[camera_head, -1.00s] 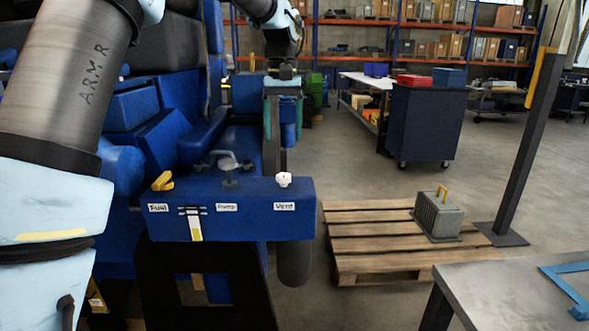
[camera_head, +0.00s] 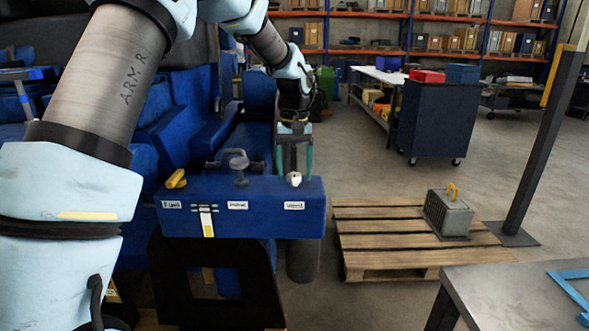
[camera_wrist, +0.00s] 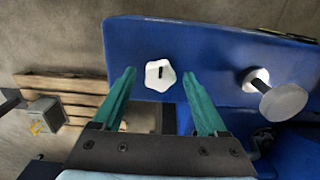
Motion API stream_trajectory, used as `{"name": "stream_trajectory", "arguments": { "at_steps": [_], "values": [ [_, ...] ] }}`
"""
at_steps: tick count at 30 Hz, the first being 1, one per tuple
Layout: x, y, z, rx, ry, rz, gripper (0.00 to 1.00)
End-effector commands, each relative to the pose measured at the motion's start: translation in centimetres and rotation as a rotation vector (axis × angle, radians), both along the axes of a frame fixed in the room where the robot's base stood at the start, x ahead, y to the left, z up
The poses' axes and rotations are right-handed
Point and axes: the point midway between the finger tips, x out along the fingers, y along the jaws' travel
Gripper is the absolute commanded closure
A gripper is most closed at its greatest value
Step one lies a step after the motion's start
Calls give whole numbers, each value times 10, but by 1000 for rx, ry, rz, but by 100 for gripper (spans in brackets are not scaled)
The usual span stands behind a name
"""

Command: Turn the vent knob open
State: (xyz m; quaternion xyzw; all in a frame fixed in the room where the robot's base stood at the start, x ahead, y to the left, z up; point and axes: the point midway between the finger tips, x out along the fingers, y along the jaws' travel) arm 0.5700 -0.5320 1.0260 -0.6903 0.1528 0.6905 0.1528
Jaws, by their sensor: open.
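The white vent knob (camera_head: 294,179) sits on top of the blue panel box (camera_head: 265,190), above the label "Vent" (camera_head: 294,205). In the wrist view the knob (camera_wrist: 159,75) is a white lobed shape with a dark slot, lying ahead of and between the fingertips. My gripper (camera_head: 294,170) is open, with teal fingers pointing down at the knob in the head view. In the wrist view the fingers of my gripper (camera_wrist: 161,83) stand apart on either side of the knob. I see no contact with it.
A grey pump handle (camera_head: 238,165) and a yellow fuel lever (camera_head: 175,179) stand left of the knob on the same box. A wooden pallet (camera_head: 390,240) with a grey yellow-handled box (camera_head: 447,215) lies to the right. A grey table (camera_head: 500,285) is at front right.

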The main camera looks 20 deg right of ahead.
Motion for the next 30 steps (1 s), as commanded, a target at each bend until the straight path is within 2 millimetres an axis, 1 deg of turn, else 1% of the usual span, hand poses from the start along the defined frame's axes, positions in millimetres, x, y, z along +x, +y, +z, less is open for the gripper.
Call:
{"name": "stream_trajectory", "arguments": {
  "at_steps": [3,23,30],
  "values": [
    [0,0,0,0,0,0,26],
    [0,0,0,0,0,0,100],
    [0,0,1,0,0,4,100]
  ]
}}
